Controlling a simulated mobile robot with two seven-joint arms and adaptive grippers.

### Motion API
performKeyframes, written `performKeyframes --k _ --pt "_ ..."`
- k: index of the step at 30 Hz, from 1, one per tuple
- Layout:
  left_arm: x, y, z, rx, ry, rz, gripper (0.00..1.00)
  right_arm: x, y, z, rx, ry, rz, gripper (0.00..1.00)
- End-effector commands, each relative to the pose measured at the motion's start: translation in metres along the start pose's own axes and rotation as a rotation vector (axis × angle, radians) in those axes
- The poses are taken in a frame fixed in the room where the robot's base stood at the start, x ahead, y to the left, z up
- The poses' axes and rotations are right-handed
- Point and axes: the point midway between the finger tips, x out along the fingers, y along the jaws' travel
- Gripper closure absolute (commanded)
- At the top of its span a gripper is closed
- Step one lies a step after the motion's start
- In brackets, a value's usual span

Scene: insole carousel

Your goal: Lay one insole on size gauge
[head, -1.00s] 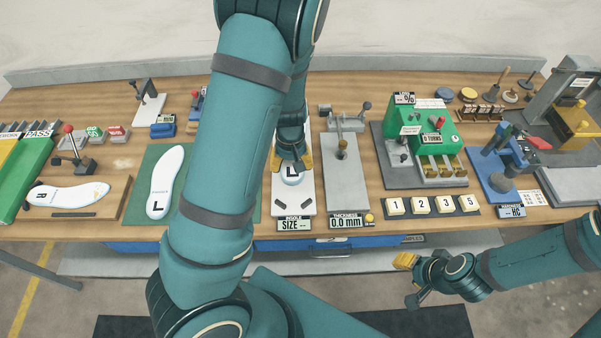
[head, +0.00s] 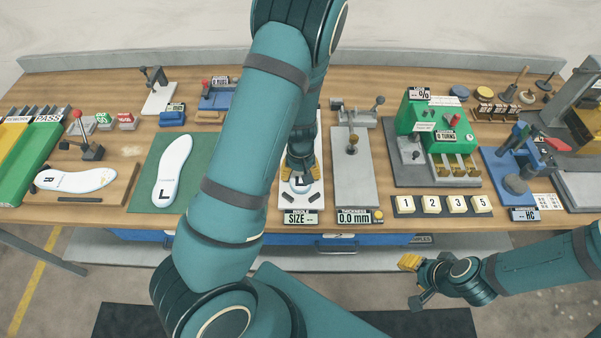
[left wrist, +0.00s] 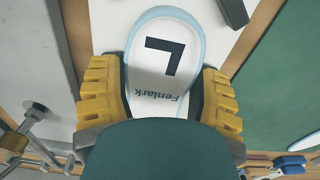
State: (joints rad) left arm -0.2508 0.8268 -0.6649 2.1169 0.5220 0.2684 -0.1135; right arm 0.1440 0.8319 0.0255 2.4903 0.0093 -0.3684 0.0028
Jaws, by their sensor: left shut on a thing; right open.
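My left gripper (head: 300,176) is shut on a white insole (head: 300,187) with a pale blue rim, over the size gauge (head: 314,206). In the left wrist view the yellow fingers lie on both sides of the insole (left wrist: 160,62), which shows a black L and "Fenlark". The gauge is a white plate with dark blocks and a "SIZE --" label. I cannot tell whether the insole touches the plate. My forearm hides part of the gauge. My right gripper (head: 412,281) is open and empty in front of the bench.
Another L insole (head: 172,170) lies on the green mat (head: 143,190). An R insole (head: 76,180) lies on a wooden board at left. The grey thickness gauge (head: 357,185) stands close on the right of the size gauge. Numbered blocks (head: 443,205) sit further right.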

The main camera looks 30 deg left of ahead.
Motion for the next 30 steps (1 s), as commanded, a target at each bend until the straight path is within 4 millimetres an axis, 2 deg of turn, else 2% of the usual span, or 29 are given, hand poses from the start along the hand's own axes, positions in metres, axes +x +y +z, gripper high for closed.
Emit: performKeyframes --k 1,3,12,16,20,30 --pt "0.002 0.0 0.0 0.0 0.0 0.0 0.28 0.002 0.001 0.0 0.0 0.0 0.0 0.53" --pt "0.001 0.0 0.0 0.0 0.0 0.0 0.06 0.001 0.0 0.0 0.0 0.0 0.0 0.53" --pt "0.001 0.0 0.0 0.0 0.0 0.0 0.06 0.001 0.0 0.0 0.0 0.0 0.0 0.53" --pt "-0.006 0.0 0.0 0.001 0.001 0.0 0.06 -0.003 -0.001 0.0 0.0 0.0 0.0 0.53" --pt "-0.026 0.001 0.0 0.003 0.003 0.001 0.06 -0.008 -0.003 -0.001 0.0 0.0 -0.001 0.53" --pt "-0.095 0.001 0.0 0.002 0.003 0.002 0.06 -0.026 -0.009 -0.003 0.0 -0.001 -0.005 0.53"
